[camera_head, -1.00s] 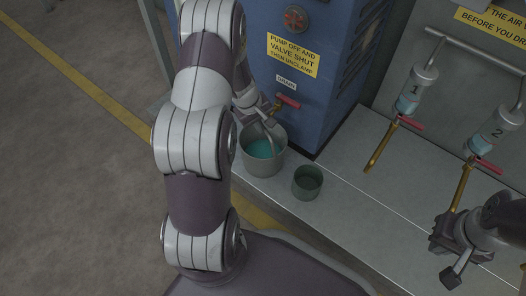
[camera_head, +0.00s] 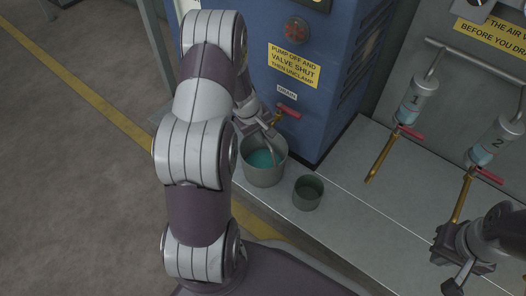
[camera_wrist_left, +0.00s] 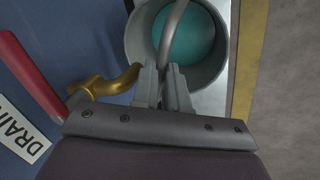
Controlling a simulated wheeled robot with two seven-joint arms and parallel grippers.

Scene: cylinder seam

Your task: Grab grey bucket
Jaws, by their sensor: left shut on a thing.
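The grey bucket (camera_head: 264,174), with blue-green liquid inside, stands upright on the metal ledge below the brass drain tap (camera_head: 276,119). It also shows in the left wrist view (camera_wrist_left: 140,40), with its curved handle (camera_wrist_left: 174,32) rising across the liquid. My left gripper (camera_wrist_left: 164,78) is shut on this handle, at the bucket's rim on the tap's side. In the head view the left gripper (camera_head: 268,130) is small and partly hidden by my arm. My right gripper (camera_head: 452,262) is at the lower right, away from the bucket; its jaw gap is unclear.
A smaller dark grey pot (camera_head: 308,194) stands just right of the bucket. The blue cabinet (camera_head: 330,120) with a red-handled valve (camera_head: 289,111) rises behind. Brass pipes (camera_head: 382,155) with red levers hang at the right. The ledge (camera_head: 350,200) right of the pot is clear.

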